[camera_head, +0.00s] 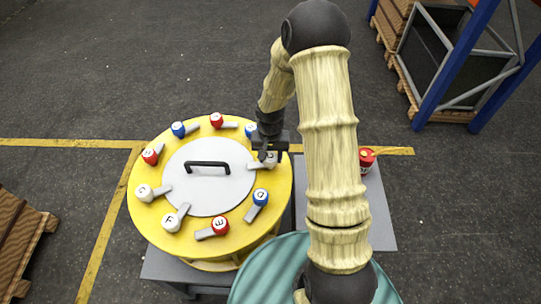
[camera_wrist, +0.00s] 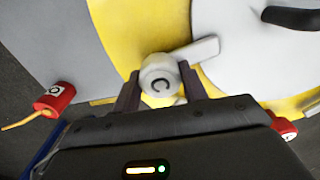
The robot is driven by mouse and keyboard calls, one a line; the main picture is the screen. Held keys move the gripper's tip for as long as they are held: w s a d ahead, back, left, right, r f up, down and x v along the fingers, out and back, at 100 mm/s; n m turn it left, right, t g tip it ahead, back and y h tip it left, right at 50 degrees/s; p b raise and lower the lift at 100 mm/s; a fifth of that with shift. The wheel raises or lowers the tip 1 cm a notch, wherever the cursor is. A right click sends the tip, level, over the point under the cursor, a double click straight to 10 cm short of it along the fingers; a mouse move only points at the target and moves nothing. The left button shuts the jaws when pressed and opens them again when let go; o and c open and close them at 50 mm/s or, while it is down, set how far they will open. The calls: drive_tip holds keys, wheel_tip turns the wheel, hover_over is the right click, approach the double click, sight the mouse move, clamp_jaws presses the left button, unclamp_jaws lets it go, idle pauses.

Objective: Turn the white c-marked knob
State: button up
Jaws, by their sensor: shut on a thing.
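The white c-marked knob (camera_wrist: 160,80) sits on the yellow ring of the round unit, with its pale lever pointing to the upper right in the wrist view. My gripper (camera_wrist: 159,72) has a dark finger on each side of the knob and is shut on it. In the head view my gripper (camera_head: 266,152) reaches down at the right side of the round unit. There the white knob (camera_head: 271,160) is partly hidden by the fingers, and its letter cannot be read.
The yellow ring (camera_head: 140,215) carries several other red, blue and white knobs with levers, including a blue knob (camera_head: 261,197) nearby. A black handle (camera_head: 207,164) stands on the grey centre disc. A red object (camera_head: 366,160) is on the grey table (camera_head: 378,215) at right.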

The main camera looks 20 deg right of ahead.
drive_tip(key=shift+n, duration=0.5)
drive_tip(key=n, duration=0.7)
drive_tip(key=shift+r+n+p, duration=0.1)
drive_tip(key=shift+n+p, duration=0.2)
drive_tip(key=shift+n, duration=0.1)
drive_tip(key=n+p, duration=0.1)
drive_tip(key=n, duration=0.3)
drive_tip(key=shift+n, duration=0.3)
drive_tip(key=shift+w+n+p, duration=0.1)
drive_tip(key=shift+n+p, duration=0.55)
drive_tip(key=shift+n, duration=1.65)
drive_tip(key=o, duration=1)
drive_tip(key=shift+c, duration=0.2)
